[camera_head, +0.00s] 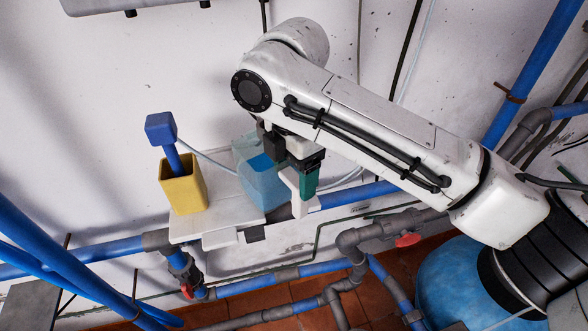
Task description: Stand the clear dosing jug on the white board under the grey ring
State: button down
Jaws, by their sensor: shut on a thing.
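The clear dosing jug (262,188) looks pale blue and see-through, with a deeper blue patch inside. It is upright or nearly so, at the right part of the white board (218,222). I cannot tell whether its base touches the board. My gripper (297,180), with dark, white and green parts, is at the jug's right side. It is shut on the jug, though the grip itself is mostly hidden by the wrist. I cannot make out the grey ring.
A yellow square pot (184,187) with a blue-headed tool (163,133) in it stands on the board's left part. The wall is close behind. Blue and grey pipes with a red valve handle (407,240) run below and right. Tiled floor (290,318) lies below.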

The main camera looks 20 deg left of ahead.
jog(key=shift+f, duration=0.45)
jog(key=shift+c, duration=2.2)
grip_release()
jog(key=o, duration=0.4)
jog(key=shift+o, duration=0.2)
jog(key=shift+f, duration=0.1)
notch_tip(320, 180, up, 11)
jog(key=b, duration=0.2)
jog(key=shift+s, duration=0.1)
